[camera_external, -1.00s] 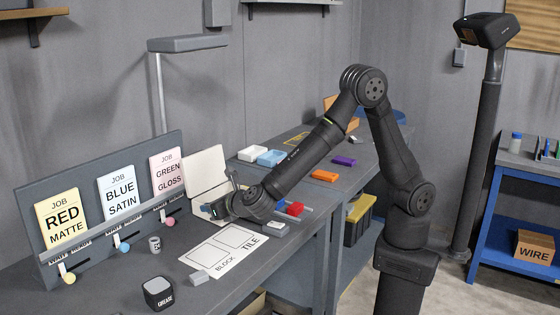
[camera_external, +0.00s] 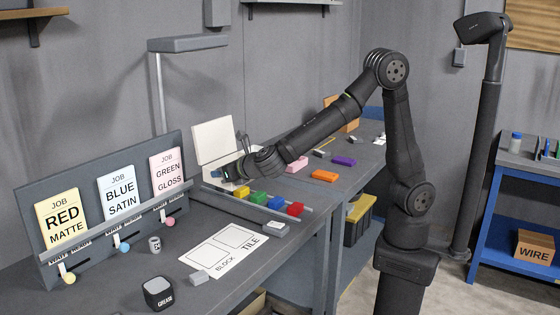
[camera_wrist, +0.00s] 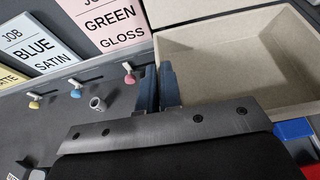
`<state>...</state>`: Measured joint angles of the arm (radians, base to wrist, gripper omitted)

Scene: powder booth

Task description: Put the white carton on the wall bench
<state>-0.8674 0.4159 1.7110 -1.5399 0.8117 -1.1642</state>
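The white carton (camera_external: 213,140) stands on the near grey bench with its lid raised at the back. In the wrist view it is an open, empty, pale box (camera_wrist: 235,58). My gripper (camera_external: 224,174) is low at the carton's left end and hides much of it. In the wrist view its two blue-grey fingers (camera_wrist: 160,88) are close together at the carton's left wall, one apparently outside and one inside. I cannot tell whether they grip the wall. The bench that runs along the wall (camera_external: 125,262) holds the carton; a second bench stretch (camera_external: 368,152) continues behind.
Yellow, green, blue and red blocks (camera_external: 258,198) stand in a row before the carton. A job-card rack (camera_external: 90,215) is to the left. A block-and-tile sheet (camera_external: 210,258), a grease pot (camera_external: 158,292) and a small cup (camera_external: 155,243) lie nearer. A blue bench (camera_external: 515,225) stands far right.

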